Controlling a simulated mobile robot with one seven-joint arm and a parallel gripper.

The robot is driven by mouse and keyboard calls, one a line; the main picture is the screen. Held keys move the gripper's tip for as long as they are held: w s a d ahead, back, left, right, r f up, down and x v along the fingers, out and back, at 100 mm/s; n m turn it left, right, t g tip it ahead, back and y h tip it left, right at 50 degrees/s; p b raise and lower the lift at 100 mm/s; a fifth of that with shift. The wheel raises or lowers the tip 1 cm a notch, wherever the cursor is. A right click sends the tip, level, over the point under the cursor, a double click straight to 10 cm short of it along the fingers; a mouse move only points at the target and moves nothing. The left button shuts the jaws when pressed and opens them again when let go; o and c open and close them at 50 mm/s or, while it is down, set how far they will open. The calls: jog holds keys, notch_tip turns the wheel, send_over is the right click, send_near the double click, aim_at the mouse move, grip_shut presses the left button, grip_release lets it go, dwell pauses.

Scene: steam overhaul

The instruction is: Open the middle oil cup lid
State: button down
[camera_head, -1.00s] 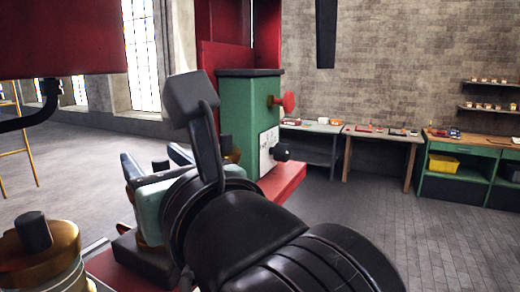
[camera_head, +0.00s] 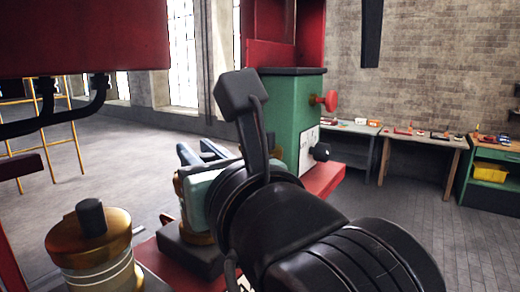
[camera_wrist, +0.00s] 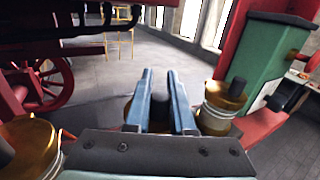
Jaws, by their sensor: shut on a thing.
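My gripper (camera_wrist: 162,98) shows two blue-grey fingers in the wrist view, closed on a dark knob (camera_wrist: 160,114) between them. Brass shows beside and below the knob, so it appears to be the middle oil cup's lid; most of that cup is hidden. Whether the lid is raised, I cannot tell. A brass oil cup (camera_wrist: 221,110) with a dark knob stands right of the fingers, and another brass cup (camera_wrist: 32,140) is at the left edge. In the head view, a brass-lidded oil cup (camera_head: 92,255) is in front left, and my arm covers much of the gripper (camera_head: 203,153).
A green cabinet (camera_head: 289,112) with a red knob stands on a red base beyond the gripper. A red body with dark pipes (camera_head: 100,95) hangs at upper left. A red spoked wheel (camera_wrist: 48,85) is at left. Workbenches (camera_head: 420,138) line the far wall; the floor between is clear.

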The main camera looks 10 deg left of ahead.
jog(key=shift+r, duration=0.1)
jog(key=shift+w+a+r+n+g+h+p, duration=0.15)
jog(key=shift+r+n+g+h+p, duration=0.3)
jog(key=shift+p, duration=0.7)
jog(key=g+h+p, duration=0.1)
jog(key=a+n+g+h+p, duration=0.1)
jog(key=h, duration=0.1)
jog(key=shift+w+p, duration=0.1)
jog(key=shift+p, duration=0.2)
jog(key=h, duration=0.1)
jog(key=a+n+g+h+p, duration=0.1)
jog(key=g+h, duration=0.1)
jog(key=h, duration=0.1)
jog(key=shift+w+a+f+n+g+p, duration=0.15)
jog(key=shift+w+n+g+p, duration=0.1)
jog(key=shift+n+p, duration=0.15)
jog(key=shift+w+a+f+n+g+h+p, duration=0.1)
jog(key=shift+a+f+n+g+h+p, duration=0.35)
jog(key=shift+h+p, duration=0.7)
jog(key=shift+w+a+f+n+g+h+p, duration=0.1)
jog(key=shift+f+n+g+h+p, duration=0.15)
jog(key=shift+g+h+p, duration=0.9)
jog(key=shift+w+a+f+n+g+h+p, duration=0.1)
jog(key=shift+a+f+n+h+p, duration=0.3)
jog(key=shift+h, duration=1.35)
jog(key=shift+d, duration=0.1)
